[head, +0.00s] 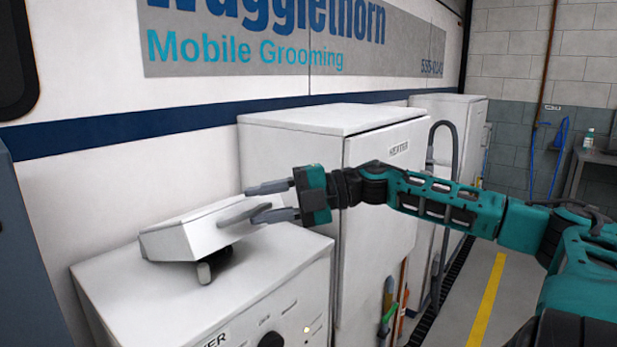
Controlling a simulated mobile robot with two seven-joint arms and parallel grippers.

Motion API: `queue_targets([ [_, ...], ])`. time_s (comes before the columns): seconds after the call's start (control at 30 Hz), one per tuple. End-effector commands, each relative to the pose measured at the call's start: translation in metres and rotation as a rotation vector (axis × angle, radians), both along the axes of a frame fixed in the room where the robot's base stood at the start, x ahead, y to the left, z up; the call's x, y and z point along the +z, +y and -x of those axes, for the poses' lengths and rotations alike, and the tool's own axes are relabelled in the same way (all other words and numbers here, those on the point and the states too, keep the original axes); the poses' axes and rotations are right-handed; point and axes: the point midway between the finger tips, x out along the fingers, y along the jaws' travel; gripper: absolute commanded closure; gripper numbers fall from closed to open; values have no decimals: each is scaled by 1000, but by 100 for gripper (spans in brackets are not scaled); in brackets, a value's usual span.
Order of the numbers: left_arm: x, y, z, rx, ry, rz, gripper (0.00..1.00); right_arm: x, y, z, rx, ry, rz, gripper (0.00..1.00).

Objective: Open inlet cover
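The inlet cover (190,232) appears to be the white slab-like lid on top of the near white cabinet (255,268). It sits tilted, with a dark gap and a short grey rounded part (204,273) under its front edge. A grey bar-like handle (238,212) shows on its right side. My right gripper (262,201) comes in from the right with its fingers apart, one above the other. The lower finger overlaps the handle in the picture; I cannot tell whether they touch. The upper finger is above the lid. My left gripper is not in view.
The van wall (90,165) rises close behind both. A grey hose (450,150) stands farther right. Floor with a yellow line (487,300) is clear at the right.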

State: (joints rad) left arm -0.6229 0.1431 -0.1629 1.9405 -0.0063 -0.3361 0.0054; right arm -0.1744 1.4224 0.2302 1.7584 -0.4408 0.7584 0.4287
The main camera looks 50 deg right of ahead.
Motion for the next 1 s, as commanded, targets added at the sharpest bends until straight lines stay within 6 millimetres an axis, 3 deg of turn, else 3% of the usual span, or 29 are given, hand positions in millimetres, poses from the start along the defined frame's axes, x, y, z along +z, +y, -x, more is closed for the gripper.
queue_targets([
  [0.67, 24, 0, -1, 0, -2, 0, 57, 22, -37, 25, -4, 0, -1, 62],
  [1.0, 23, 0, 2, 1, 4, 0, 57, 30, -55, 37, -4, 0, 1, 62],
])
